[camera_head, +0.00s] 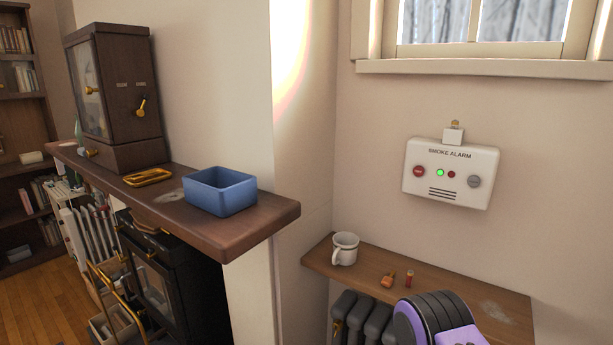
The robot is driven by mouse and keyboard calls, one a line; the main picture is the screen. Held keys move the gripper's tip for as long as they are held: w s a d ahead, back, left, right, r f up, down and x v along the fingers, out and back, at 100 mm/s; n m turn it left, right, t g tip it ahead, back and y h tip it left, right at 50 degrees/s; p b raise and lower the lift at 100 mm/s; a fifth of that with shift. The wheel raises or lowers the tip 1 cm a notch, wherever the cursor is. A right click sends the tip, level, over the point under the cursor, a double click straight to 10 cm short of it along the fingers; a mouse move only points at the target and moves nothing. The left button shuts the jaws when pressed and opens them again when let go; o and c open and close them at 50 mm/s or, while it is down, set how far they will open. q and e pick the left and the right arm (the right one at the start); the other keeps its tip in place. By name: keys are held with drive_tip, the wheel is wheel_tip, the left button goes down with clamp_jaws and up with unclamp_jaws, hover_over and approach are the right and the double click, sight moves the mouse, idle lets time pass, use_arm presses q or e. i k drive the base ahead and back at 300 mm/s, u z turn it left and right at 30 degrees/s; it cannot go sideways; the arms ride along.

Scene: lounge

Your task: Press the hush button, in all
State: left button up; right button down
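A white smoke alarm box (450,195) is fixed to the wall below the window, on the right, with "SMOKE ALARM" printed near its top. A red round button (418,171) is at its left and a grey round button (474,181) at its right. The lettering on the buttons is too small to read, so I cannot tell which is the hush button. Between them are a lit green light (440,173) and a dark red light (451,174). Slots are below. Neither gripper is in view, and nothing covers the alarm's front.
Below the alarm, a wooden shelf (460,295) holds a white mug (345,248) and two small orange-red items (388,281). A dark radiator (362,318) is under it. The mantel (235,232) at left holds a blue box (221,191), a brass tray (148,177) and a clock-like wooden case (115,95).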

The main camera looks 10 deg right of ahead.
sight(473, 181)
drive_tip(key=z, duration=1.25)
